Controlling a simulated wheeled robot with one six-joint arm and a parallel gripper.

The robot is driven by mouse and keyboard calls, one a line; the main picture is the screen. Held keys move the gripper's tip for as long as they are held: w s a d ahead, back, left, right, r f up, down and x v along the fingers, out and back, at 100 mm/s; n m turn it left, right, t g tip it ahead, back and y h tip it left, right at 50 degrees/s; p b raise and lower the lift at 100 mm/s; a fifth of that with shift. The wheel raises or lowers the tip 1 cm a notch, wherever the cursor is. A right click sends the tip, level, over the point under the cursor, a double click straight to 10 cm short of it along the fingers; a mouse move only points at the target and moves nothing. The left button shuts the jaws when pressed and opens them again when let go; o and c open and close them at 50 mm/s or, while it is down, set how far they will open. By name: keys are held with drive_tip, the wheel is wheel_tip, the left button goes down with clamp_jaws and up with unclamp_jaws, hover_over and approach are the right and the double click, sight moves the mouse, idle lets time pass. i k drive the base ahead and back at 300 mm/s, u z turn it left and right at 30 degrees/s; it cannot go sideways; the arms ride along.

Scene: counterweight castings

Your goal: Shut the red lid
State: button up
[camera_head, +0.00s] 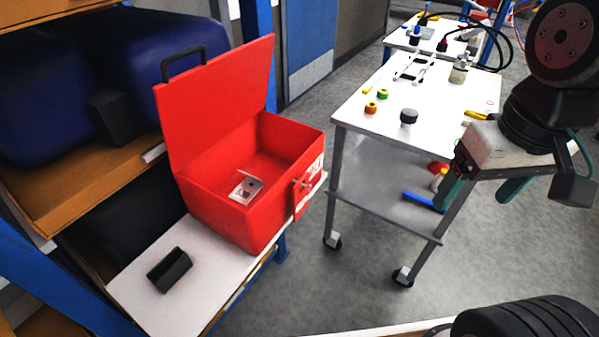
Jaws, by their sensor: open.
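The red lid (217,100) stands open and upright at the back left of the red box (268,215). A dark handle is on the lid's upper left edge. The box sits on a white shelf board (165,305) and holds a small metal part (246,188). A latch (304,184) shows on the box's right front side. My gripper (482,194) is at the right, in front of the white cart, well apart from the box and lid. Its green fingers are spread and empty.
A white wheeled cart (350,112) with several small parts on top stands between the box and my arm. Dark blue bins (165,55) fill the shelf behind the lid.

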sight(197, 107)
drive_tip(key=z, duration=0.9)
drive_tip(key=i, duration=0.2)
drive_tip(key=u, duration=2.05)
